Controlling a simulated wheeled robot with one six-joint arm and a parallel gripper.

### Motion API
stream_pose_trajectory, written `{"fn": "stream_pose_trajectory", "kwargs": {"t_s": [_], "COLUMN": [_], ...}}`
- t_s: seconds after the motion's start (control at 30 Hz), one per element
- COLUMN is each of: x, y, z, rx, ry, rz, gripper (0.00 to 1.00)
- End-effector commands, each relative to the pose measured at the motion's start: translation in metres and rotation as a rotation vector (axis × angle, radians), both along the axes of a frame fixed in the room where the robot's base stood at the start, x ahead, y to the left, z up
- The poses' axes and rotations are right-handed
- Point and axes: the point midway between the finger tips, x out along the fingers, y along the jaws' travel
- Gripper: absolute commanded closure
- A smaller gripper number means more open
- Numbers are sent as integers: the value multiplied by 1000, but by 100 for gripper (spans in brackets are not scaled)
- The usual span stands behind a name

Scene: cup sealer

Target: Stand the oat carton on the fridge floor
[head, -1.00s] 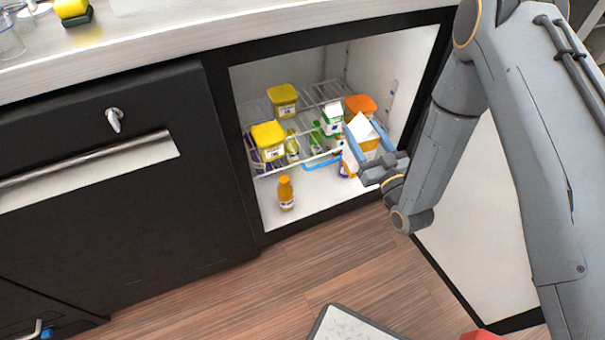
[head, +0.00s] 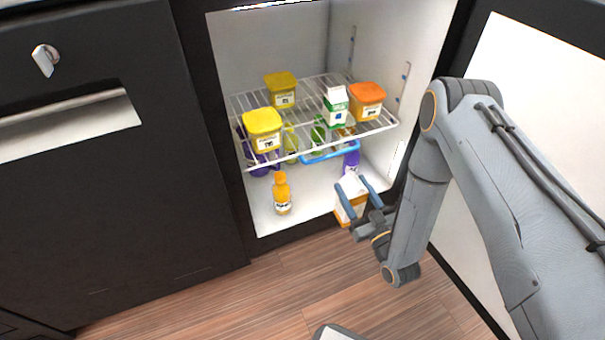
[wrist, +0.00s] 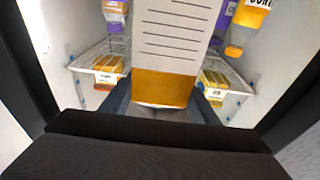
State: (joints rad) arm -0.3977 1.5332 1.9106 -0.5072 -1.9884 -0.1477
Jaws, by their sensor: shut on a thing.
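The oat carton (head: 349,193) is white with an orange lower part. My gripper (head: 352,185) is shut on it, with one finger on each side, at the right front of the fridge opening. The carton looks roughly upright, slightly tilted, below the level of the wire shelf. Whether its base touches the white fridge floor (head: 308,207) cannot be told. In the wrist view the carton (wrist: 168,45) fills the middle, showing a lined white panel and an orange band between the fingers.
An orange bottle (head: 282,193) stands on the floor at left, and a purple bottle (head: 351,162) is behind the carton. The wire shelf (head: 303,97) above bears yellow tubs (head: 263,126), an orange tub (head: 367,98) and a small carton (head: 336,105). Floor between orange bottle and carton is clear.

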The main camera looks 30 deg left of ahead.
Motion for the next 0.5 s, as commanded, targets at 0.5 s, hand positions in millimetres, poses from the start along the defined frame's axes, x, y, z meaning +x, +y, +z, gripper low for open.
{"fn": "stream_pose_trajectory", "kwargs": {"t_s": [0.5], "x": [8], "y": [6], "z": [-21], "rx": [4], "ry": [-5], "rz": [1], "gripper": [100]}}
